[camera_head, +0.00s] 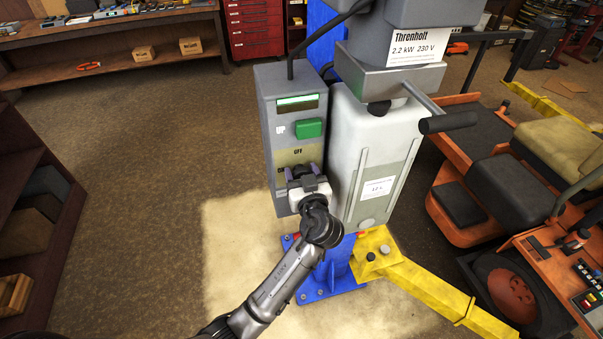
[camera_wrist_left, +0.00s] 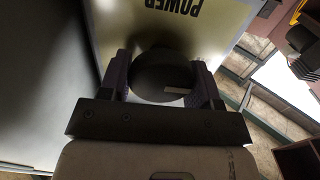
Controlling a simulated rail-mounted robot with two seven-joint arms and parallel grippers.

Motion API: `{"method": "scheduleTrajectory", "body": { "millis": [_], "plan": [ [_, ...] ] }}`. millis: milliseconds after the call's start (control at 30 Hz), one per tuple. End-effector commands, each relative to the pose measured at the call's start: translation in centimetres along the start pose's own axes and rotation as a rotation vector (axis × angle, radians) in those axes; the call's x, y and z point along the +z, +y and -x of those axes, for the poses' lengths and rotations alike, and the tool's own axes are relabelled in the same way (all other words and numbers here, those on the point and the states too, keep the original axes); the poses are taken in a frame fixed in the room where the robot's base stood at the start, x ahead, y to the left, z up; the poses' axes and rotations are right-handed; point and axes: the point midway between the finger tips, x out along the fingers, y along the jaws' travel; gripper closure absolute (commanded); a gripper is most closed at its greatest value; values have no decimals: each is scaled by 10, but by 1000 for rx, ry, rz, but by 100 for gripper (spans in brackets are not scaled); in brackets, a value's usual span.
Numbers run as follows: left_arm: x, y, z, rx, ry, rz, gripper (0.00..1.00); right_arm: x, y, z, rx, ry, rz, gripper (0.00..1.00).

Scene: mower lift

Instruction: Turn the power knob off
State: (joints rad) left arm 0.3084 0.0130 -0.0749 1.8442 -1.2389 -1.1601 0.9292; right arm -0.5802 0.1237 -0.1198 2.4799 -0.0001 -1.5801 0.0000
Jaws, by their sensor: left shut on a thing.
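The grey control box (camera_head: 267,110) is on the blue lift column, with a small display, a green button (camera_head: 309,128) marked UP and a yellowish plate below it. My left gripper (camera_head: 303,172) is at the lower part of this plate and covers what is there. In the left wrist view, the dark round power knob (camera_wrist_left: 162,76) sits between the two fingers of my left gripper (camera_wrist_left: 160,85), which is shut on it. A light mark shows on the knob's face. The word POWER shows upside down on the plate (camera_wrist_left: 205,20). My right gripper is not in view.
Yellow lift arms (camera_head: 430,288) reach out low, and an orange mower (camera_head: 480,190) is at the right. A dark shelf (camera_head: 40,220) stands left; the floor between is clear.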

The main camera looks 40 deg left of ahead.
Motion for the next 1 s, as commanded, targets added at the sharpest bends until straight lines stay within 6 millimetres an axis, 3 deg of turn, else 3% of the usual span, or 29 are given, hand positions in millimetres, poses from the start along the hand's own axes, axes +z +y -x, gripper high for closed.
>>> {"method": "scheduleTrajectory", "body": {
  "millis": [167, 467, 1000],
  "plan": [
    [0, 0, 0, 0, 0, 0, 66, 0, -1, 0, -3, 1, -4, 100],
    [-1, 0, 0, -1, 0, -56, 66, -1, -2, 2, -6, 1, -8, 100],
    [-2, 3, 0, 0, -1, -515, 67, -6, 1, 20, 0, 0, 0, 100]
  ]
}}
